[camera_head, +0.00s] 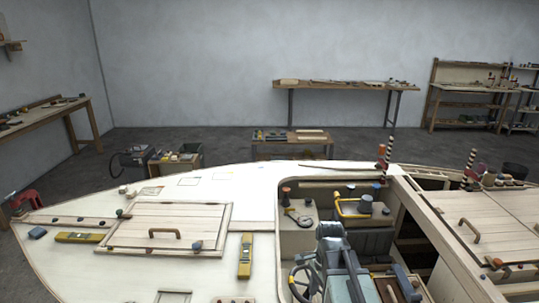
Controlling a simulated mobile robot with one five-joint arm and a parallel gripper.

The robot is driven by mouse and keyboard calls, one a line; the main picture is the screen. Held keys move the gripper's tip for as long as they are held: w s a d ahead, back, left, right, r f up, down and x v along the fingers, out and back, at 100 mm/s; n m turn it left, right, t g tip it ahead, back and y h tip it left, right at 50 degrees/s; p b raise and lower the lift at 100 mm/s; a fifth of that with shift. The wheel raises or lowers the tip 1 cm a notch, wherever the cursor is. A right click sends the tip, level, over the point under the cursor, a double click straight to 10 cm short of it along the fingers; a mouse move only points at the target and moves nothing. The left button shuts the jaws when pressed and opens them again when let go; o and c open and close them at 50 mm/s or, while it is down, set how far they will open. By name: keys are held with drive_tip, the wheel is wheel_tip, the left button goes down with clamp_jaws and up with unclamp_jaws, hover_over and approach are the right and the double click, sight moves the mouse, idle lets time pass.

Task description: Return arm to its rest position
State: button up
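My arm (343,268), with grey and blue-grey links, appears folded at the bottom centre of the head view. It stands in front of the open cockpit of the plywood hull. I cannot make out my gripper's fingers or anything held in them. The lower part of the arm is cut off by the bottom edge of the picture.
A wheel (302,282) is close on the arm's left. The pale deck (75,270) carries a slatted hatch (165,228) and yellow levels (245,256). Striped posts (470,165) stand at the right.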

drive_tip(key=n, duration=0.4)
drive_tip(key=s+d+n, duration=0.1)
drive_tip(key=n, duration=0.4)
drive_tip(key=n+t, duration=0.1)
drive_tip(key=n, duration=0.4)
drive_tip(key=shift+s+d+f+h, duration=0.1)
drive_tip(key=shift+s+d+h, duration=0.1)
drive_tip(key=shift+h, duration=0.1)
